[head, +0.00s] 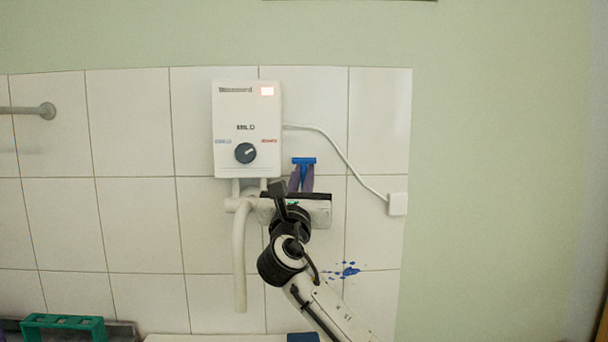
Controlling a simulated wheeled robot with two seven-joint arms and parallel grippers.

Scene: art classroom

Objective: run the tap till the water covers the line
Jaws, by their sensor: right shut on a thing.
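A white water heater (246,110) with a dark round knob and a lit red display hangs on the tiled wall. Below it is the tap (240,206), whose pale spout (240,265) bends straight down. No stream shows below the spout end. My right gripper (277,194) is up at the tap, just right of the spout and under the heater. It is shut on the tap's handle part, though its own body hides the fingertips and the grip. A white rim, perhaps the basin (220,338), shows at the bottom edge. The water and the line are out of view. My left gripper is not in view.
A blue hook (304,161) with purple cloth or gloves hangs behind my right gripper. A white cable runs to a wall box (397,204). A green rack (63,327) stands at the lower left. A grey rail end (45,111) juts out at the left.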

